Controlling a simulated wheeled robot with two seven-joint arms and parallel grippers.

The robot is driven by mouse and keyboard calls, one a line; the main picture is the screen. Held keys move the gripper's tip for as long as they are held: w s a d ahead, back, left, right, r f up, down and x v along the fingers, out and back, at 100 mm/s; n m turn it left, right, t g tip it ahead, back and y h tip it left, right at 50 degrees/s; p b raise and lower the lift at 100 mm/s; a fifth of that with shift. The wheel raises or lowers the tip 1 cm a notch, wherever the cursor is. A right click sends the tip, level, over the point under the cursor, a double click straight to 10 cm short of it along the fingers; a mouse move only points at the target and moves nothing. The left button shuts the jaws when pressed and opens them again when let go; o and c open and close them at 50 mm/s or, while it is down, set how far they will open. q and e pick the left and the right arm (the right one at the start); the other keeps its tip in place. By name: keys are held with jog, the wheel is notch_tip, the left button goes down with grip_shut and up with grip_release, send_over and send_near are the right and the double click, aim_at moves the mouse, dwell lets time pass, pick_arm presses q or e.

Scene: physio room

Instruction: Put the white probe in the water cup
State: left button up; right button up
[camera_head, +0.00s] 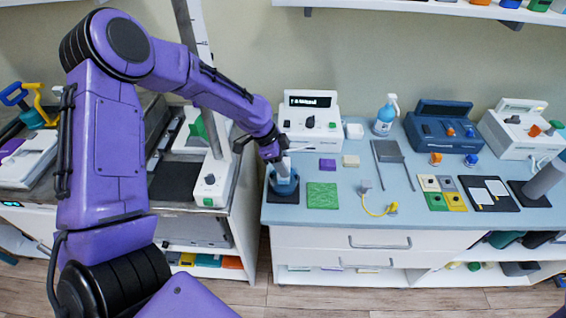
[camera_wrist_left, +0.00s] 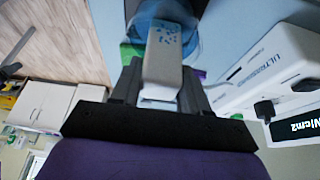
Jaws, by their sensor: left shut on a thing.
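My left gripper (camera_head: 281,160) is shut on the white probe (camera_head: 284,168) and holds it pointing down at the mouth of the blue water cup (camera_head: 283,188). The cup stands at the left end of the blue-grey counter. In the left wrist view the white probe (camera_wrist_left: 162,68) sits between the two dark fingers of the left gripper (camera_wrist_left: 158,88), with blue specks towards its far end. The clear blue cup (camera_wrist_left: 190,45) shows around that end. How deep the probe's tip sits in the cup is hard to tell. My right gripper is out of view.
A white ultrasound device (camera_head: 308,122) stands just behind the cup. A green textured pad (camera_head: 322,196) lies right of it. A spray bottle (camera_head: 386,115), a blue device (camera_head: 440,128) and a clipboard-like grey plate (camera_head: 387,151) are further right.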

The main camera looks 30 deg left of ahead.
pick_arm(q)
jog(key=shift+f, duration=0.4)
dwell(0.4)
jog(key=o, duration=1.7)
